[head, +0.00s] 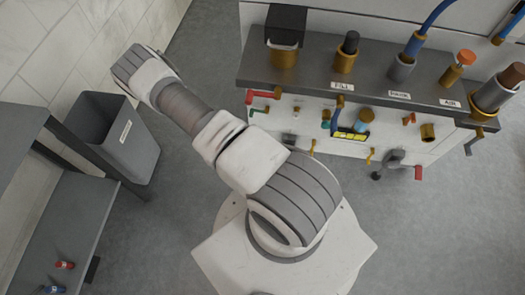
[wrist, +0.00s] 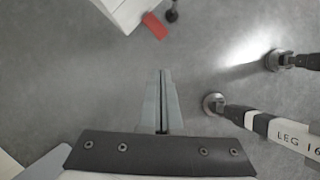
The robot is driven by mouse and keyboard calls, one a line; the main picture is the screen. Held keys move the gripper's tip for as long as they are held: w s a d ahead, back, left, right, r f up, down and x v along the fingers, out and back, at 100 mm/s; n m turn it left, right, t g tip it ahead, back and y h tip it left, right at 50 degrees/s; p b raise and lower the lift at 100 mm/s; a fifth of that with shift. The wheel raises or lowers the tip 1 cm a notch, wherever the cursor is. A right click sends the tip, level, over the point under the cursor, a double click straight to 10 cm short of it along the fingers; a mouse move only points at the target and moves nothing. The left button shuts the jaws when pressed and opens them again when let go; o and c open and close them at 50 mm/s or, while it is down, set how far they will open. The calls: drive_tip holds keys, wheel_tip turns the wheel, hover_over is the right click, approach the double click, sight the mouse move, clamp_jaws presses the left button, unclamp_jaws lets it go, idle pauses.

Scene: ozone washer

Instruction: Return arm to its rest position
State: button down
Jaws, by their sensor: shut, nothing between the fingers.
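My gripper (wrist: 162,76) shows in the wrist view, pointing up the picture over bare grey floor. Its two grey fingers are together with nothing between them. In the head view my white and grey arm reaches from my base toward the upper left, and its far end is near the pale tiled wall. The gripper itself cannot be made out in the head view.
A grey bin (head: 140,140) stands below the arm's far end, by a dark shelf unit (head: 60,215). The washer panel (head: 300,82) with fittings and valves is at upper right. A labelled leg (wrist: 285,133) stands right of the fingers. Floor (head: 180,220) is clear.

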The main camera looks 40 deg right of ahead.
idle(0.4)
drive_tip(key=w+a+r+m+t, duration=0.1)
drive_tip(key=w+r+m, duration=0.2)
drive_tip(key=r, duration=0.8)
drive_tip(key=w+a+r+m+t+y, duration=0.1)
drive_tip(key=w+a+r+m, duration=0.1)
drive_tip(key=r, duration=0.9)
drive_tip(key=w+a+r+m, duration=0.1)
drive_tip(key=w+r+m, duration=0.2)
drive_tip(key=r, duration=0.8)
drive_tip(key=s+a+r+m+t+y, duration=0.15)
drive_tip(key=s+r, duration=0.25)
drive_tip(key=r, duration=0.5)
drive_tip(key=s+a+r+m+t+y, duration=0.1)
drive_tip(key=s+a+r+m, duration=0.3)
drive_tip(key=r, duration=0.6)
drive_tip(key=s+a+r+m+t+y, duration=0.15)
drive_tip(key=s+r, duration=0.25)
drive_tip(key=s, duration=0.4)
drive_tip(key=s+a+r+m+t, duration=0.15)
drive_tip(key=s+r, duration=0.25)
drive_tip(key=s, duration=0.4)
wheel_tip(320, 180, up, 21)
drive_tip(key=p, duration=2.1)
drive_tip(key=shift+w+a+g, duration=0.15)
drive_tip(key=shift+g, duration=0.3)
